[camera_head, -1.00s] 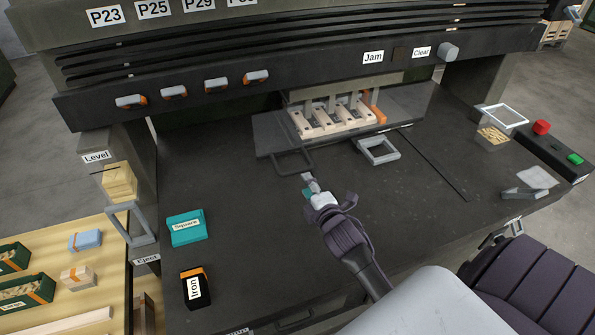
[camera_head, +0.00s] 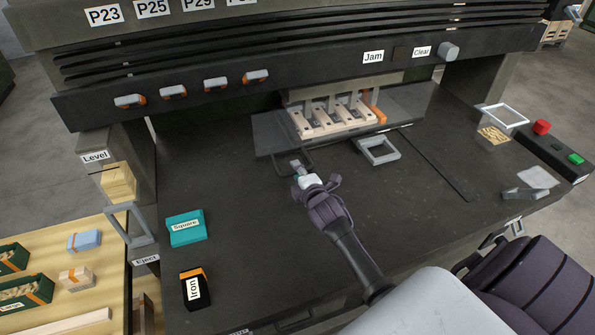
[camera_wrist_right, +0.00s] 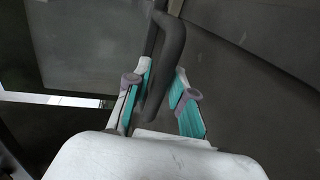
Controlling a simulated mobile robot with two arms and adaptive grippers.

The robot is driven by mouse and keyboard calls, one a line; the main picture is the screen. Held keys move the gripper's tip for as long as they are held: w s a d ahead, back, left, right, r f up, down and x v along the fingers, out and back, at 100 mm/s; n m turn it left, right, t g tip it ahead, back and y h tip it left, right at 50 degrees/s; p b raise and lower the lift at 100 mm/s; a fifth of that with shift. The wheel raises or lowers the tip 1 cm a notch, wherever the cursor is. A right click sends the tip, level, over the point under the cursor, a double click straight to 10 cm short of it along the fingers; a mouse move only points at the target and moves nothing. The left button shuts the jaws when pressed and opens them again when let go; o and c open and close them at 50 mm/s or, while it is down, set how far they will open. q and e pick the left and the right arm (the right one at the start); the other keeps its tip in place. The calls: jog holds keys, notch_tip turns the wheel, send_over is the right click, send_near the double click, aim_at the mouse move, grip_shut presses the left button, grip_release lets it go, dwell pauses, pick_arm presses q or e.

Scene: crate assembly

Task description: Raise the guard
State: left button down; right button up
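The guard (camera_head: 273,133) is a see-through dark panel in front of the wooden crate part (camera_head: 335,118) under the machine. It appears lowered, with a dark loop handle (camera_head: 281,158) at its front left. My right gripper (camera_head: 297,166) is at this handle and covers part of it. In the right wrist view, the handle's dark bar (camera_wrist_right: 167,70) stands between the two teal-padded fingers of the right gripper (camera_wrist_right: 163,84). The fingers are apart with gaps beside the bar, so the gripper looks open. My left gripper is not in view.
A teal Square box (camera_head: 186,229) and a black Iron box (camera_head: 195,289) stand at the left. Red (camera_head: 541,127) and green (camera_head: 575,158) buttons are at the right. The middle tabletop is clear.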

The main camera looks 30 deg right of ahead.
grip_shut()
notch_tip(320, 180, up, 14)
jog(key=p, duration=1.2)
jog(key=shift+w+r, duration=0.1)
jog(key=shift+w, duration=0.05)
jog(key=o, duration=0.5)
grip_release()
jog(key=shift+f, duration=0.2)
